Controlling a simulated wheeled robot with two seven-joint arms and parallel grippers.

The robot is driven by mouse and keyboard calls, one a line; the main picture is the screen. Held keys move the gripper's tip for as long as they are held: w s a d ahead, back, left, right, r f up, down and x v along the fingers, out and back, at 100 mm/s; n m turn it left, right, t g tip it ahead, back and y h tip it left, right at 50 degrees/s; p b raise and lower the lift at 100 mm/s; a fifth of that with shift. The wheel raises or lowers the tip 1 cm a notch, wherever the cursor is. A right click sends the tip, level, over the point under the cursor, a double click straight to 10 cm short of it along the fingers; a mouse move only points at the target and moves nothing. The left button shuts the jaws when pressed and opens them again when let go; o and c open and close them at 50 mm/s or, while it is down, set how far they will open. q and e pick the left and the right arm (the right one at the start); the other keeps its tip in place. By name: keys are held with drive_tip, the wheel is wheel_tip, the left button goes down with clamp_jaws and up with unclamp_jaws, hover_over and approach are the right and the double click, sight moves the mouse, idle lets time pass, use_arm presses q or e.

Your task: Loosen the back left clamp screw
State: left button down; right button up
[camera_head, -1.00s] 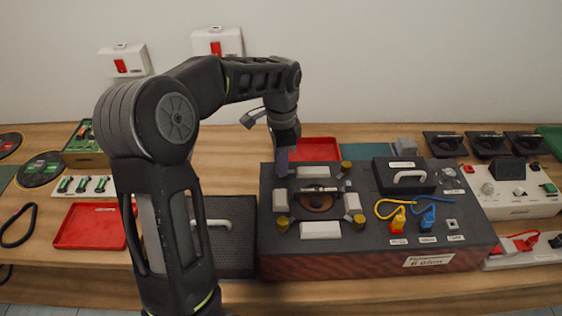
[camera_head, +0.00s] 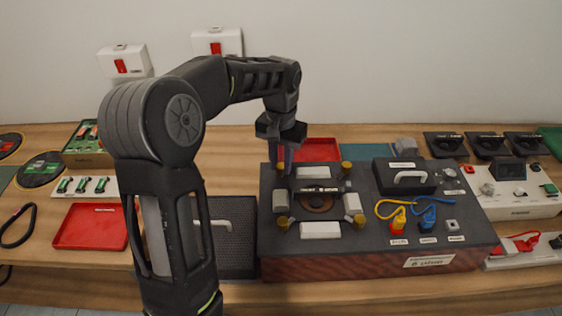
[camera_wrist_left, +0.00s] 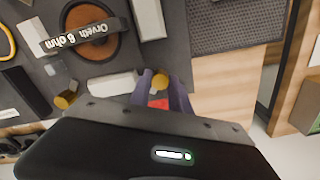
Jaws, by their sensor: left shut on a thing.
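The back left clamp screw is a small yellow knob (camera_wrist_left: 160,81) between my fingers in the left wrist view; in the head view my gripper mostly covers it. My left gripper (camera_head: 284,160) points down at the back left corner of the dark fixture box (camera_head: 330,252) and is shut on this screw. The other brass-yellow screws stand at the back right (camera_head: 346,167), front left (camera_head: 283,223) and front right (camera_head: 359,222). They surround a round brown speaker (camera_head: 316,203) with white blocks beside it and a labelled bar across it. My right gripper is not in view.
A black block with a pale handle (camera_head: 408,177) and yellow and blue cables (camera_head: 398,208) are on the box's right side. A red tray (camera_head: 316,150) lies behind the box. A dark textured pad (camera_head: 232,258) and another red tray (camera_head: 90,228) lie to the left.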

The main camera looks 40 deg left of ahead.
sight(281, 166)
use_arm(q)
drive_tip(key=shift+n, duration=0.9)
drive_tip(key=c, duration=1.2)
unclamp_jaws()
drive_tip(key=shift+r, duration=0.15)
wheel_tip(281, 166, up, 8)
drive_tip(key=shift+f, duration=0.25)
